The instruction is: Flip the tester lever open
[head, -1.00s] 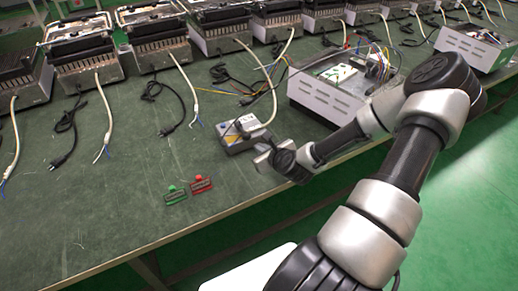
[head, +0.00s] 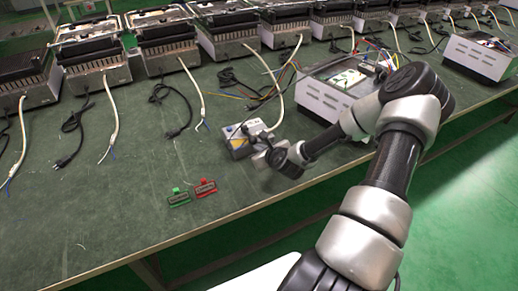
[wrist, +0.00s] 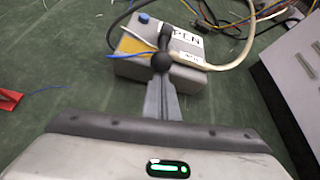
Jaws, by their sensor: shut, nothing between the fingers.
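The tester (head: 243,144) is a small grey box on the green table, in front of the open white unit. In the wrist view the tester (wrist: 190,85) shows a white label reading "PEN" in part, a blue button (wrist: 143,18), and a dark lever with a round black knob (wrist: 162,62). My gripper (wrist: 162,85) is shut and empty, its fingertips at the knob on the tester's near side. I cannot tell whether they touch it. In the head view my gripper (head: 266,153) is beside the tester's right side, and the lever is too small to make out.
A white cable and thin blue and yellow wires run to the tester. A green clip (head: 179,197) and a red clip (head: 205,188) lie near the table's front edge. The open white unit (head: 325,98) stands right of the tester. Several heaters line the back.

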